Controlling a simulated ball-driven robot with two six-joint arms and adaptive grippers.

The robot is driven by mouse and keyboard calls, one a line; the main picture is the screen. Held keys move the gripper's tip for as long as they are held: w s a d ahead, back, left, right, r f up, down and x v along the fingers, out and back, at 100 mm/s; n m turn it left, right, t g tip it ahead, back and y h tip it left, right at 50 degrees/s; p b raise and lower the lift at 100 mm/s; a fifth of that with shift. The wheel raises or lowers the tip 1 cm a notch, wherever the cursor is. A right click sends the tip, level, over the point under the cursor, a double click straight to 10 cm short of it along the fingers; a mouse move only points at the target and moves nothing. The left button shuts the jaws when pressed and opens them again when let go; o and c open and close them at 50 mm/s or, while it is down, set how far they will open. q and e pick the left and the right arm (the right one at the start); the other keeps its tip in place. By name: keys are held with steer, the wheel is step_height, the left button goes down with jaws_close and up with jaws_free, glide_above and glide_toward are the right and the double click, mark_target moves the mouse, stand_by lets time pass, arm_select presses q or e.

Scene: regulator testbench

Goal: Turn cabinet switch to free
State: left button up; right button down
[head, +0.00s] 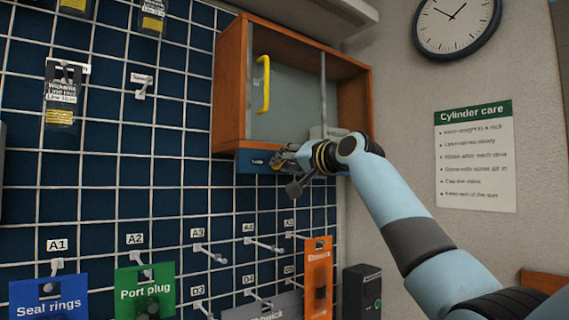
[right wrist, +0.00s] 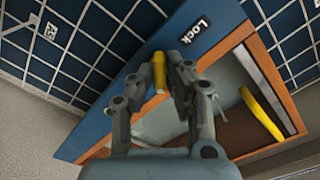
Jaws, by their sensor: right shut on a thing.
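The wall cabinet (head: 229,85) has an orange-brown wooden frame, a grey front panel and a yellow bar handle (head: 263,84). A blue strip (head: 245,161) runs under it, with a "Lock" label at its left end. My right gripper (head: 287,160) is at this strip, just right of the label. In the right wrist view, a yellow cabinet switch (right wrist: 159,72) sits between the fingers of my right gripper (right wrist: 172,66), which is shut on it. The "Lock" label (right wrist: 195,31) shows beside the fingertips. No "free" label is readable. My left gripper is not in view.
A blue pegboard with a white grid (head: 110,190) fills the left, with hooks and hanging packets. An orange packet (head: 318,265) hangs below the cabinet. A "Cylinder care" sheet (head: 475,160) and a clock (head: 456,22) are on the right wall.

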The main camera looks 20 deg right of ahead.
stand_by(0.4)
steer(key=c, duration=1.3)
jaws_free()
steer(key=shift+c, duration=0.2)
steer(key=shift+s+d, duration=0.1)
steer(key=v, duration=1.1)
steer(key=shift+s, duration=0.4)
steer(key=shift+d+f, duration=0.1)
